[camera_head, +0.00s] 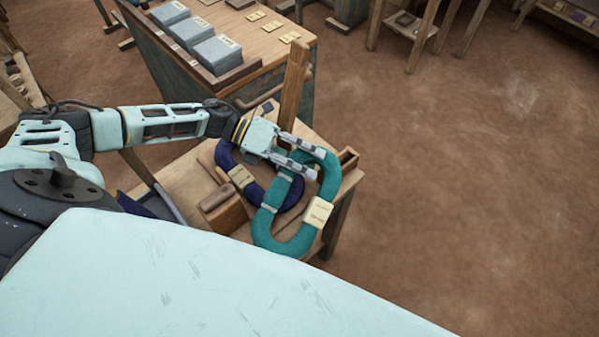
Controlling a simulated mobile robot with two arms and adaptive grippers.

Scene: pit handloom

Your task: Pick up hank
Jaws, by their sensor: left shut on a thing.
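A teal hank (268,228) with a cream paper label (318,212) shows in the head view, over a small wooden table (176,181). My left gripper (318,164) comes in from the left and is shut on the teal hank at its upper part. A dark blue hank (228,157), also with a cream label (241,176), lies on the table beside and partly behind the teal one. The gripper and the teal hank hide part of it. I cannot tell whether the teal hank still touches the table. My right gripper is not in view.
A wooden post (293,84) rises from the table just behind the gripper. A wooden block (226,210) sits at the table's near side. Behind stands a larger bench (262,43) with grey labelled boxes (217,54). The earthen floor at right (470,180) is clear.

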